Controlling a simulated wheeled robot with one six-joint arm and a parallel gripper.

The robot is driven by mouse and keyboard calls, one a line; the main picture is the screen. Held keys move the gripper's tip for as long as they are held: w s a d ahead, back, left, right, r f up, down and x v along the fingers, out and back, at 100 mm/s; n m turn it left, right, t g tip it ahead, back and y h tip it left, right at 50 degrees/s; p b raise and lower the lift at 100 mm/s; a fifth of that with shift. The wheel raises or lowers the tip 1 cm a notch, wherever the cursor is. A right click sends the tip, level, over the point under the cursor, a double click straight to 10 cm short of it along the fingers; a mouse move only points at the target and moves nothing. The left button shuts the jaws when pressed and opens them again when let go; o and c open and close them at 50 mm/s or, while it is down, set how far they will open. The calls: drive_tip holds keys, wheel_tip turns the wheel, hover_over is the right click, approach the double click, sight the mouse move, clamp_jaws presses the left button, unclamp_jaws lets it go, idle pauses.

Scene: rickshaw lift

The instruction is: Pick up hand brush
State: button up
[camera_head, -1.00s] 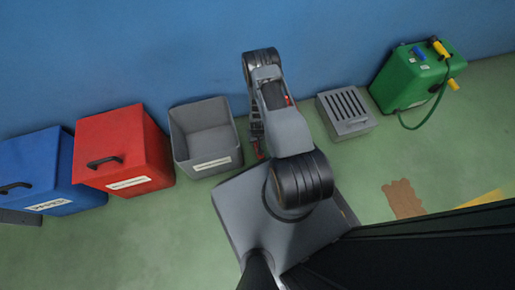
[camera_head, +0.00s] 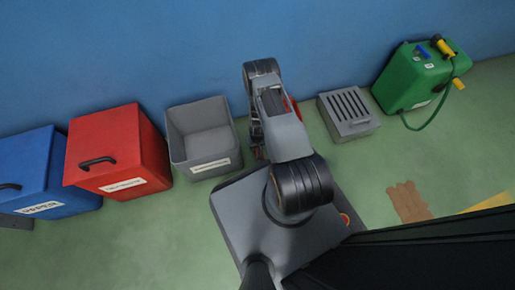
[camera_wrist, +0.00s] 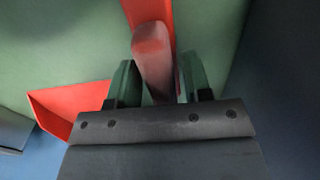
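In the wrist view, a red handle (camera_wrist: 152,62), which looks like that of the hand brush, stands between the two fingers of my gripper (camera_wrist: 160,84). The fingers are apart, one on each side of the handle, and do not appear closed on it. The handle's lower end is hidden behind my gripper's dark body. In the head view, red parts (camera_head: 294,108) show beside my arm, low by the wall. My arm hides most of them there, and the bristles cannot be made out.
A red dustpan-like shape (camera_wrist: 68,104) lies left of my gripper. A grey open bin (camera_head: 204,170), a red bin (camera_head: 122,150) and a blue bin (camera_head: 30,165) stand left. A grey slotted box (camera_head: 349,130) and a green tank (camera_head: 414,85) stand right, along the blue wall.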

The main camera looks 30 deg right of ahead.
clamp_jaws()
wheel_tip(320, 180, up, 10)
drive_tip(key=p, duration=0.7)
